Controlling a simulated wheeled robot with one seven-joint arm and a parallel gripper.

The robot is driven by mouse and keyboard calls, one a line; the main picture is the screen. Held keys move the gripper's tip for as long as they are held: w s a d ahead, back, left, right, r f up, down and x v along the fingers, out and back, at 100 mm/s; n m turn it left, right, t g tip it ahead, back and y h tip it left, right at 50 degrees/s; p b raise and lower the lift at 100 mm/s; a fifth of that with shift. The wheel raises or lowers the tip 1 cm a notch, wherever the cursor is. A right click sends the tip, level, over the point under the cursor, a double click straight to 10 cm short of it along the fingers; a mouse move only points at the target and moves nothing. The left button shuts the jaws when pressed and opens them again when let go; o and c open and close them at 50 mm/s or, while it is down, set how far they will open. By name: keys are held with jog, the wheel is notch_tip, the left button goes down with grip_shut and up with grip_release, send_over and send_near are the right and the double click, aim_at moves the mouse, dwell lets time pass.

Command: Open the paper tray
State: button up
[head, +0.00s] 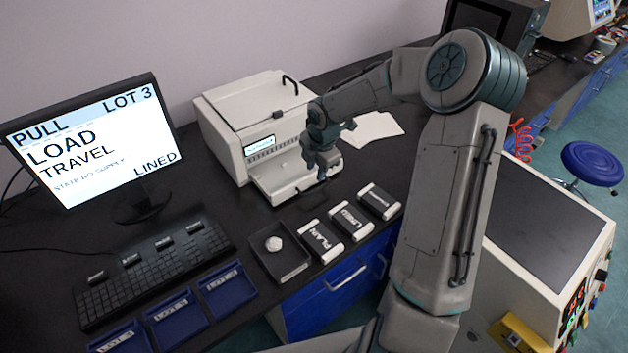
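A beige box-shaped machine (235,125) with a small lit display stands on the dark bench near the middle of the head view. A low beige tray-like part (277,187) sticks out at the base of its front; I take this as the paper tray, but cannot tell how far out it is. My gripper (322,176) points down at the tray's right front side. It hides part of the tray and the machine's right front corner. I cannot tell whether the fingers touch the tray or whether they are apart.
White sheets (373,128) lie right of the machine. A dark tray (279,256) with a white lump and labelled packs (321,239) lie in front. A monitor (90,150), keyboard (150,272) and blue lot trays (228,291) are at left.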

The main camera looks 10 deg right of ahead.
jog(key=shift+s+d+r, duration=0.1)
jog(key=shift+s+r, duration=0.1)
jog(key=shift+r, duration=0.9)
jog(key=shift+s+d+r, duration=0.1)
jog(key=shift+s+r, duration=0.05)
jog(key=shift+r, duration=0.9)
jog(key=s+r+m, duration=0.4)
jog(key=s+m, duration=0.3)
jog(key=s, duration=0.2)
jog(key=s+a+r+m+t, duration=0.1)
jog(key=s+r+m, duration=0.4)
jog(key=s+m, duration=0.3)
jog(key=s+a+r+m, duration=0.1)
jog(key=s+r+m, duration=0.3)
jog(key=s+m, duration=0.3)
jog(key=s, duration=0.4)
jog(key=shift+r+m+t+h, duration=0.3)
jog(key=shift+r+h, duration=0.1)
